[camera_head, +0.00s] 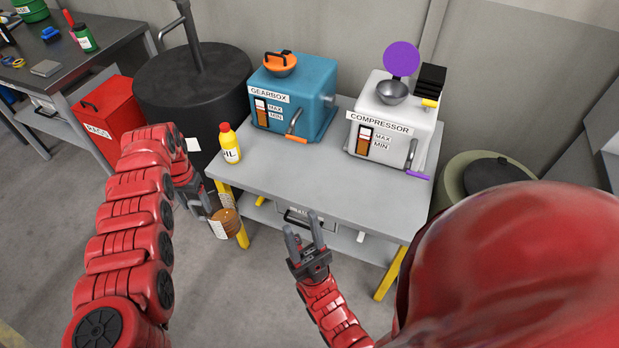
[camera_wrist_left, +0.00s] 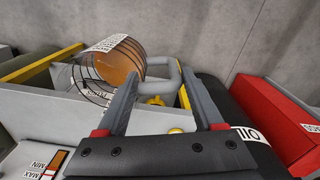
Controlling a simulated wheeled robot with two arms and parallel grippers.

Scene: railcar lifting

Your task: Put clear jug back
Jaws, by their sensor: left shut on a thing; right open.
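The clear jug (camera_head: 229,224) holds brown liquid and has dark ring marks and a white label. In the head view it hangs beside the left front corner of the grey table (camera_head: 330,190), off the tabletop. My left gripper (camera_head: 203,203) is shut on its handle. The left wrist view shows the jug (camera_wrist_left: 122,65) tilted in the picture, with its grey handle (camera_wrist_left: 170,88) between the fingers of my left gripper (camera_wrist_left: 160,85). My right gripper (camera_head: 303,240) is open and empty in front of the table's front edge.
On the table stand a yellow oil bottle (camera_head: 230,150), the blue gearbox (camera_head: 293,95) and the white compressor (camera_head: 393,120). A black drum (camera_head: 185,90) and a red box (camera_head: 105,120) stand to the left. The table's front middle is clear.

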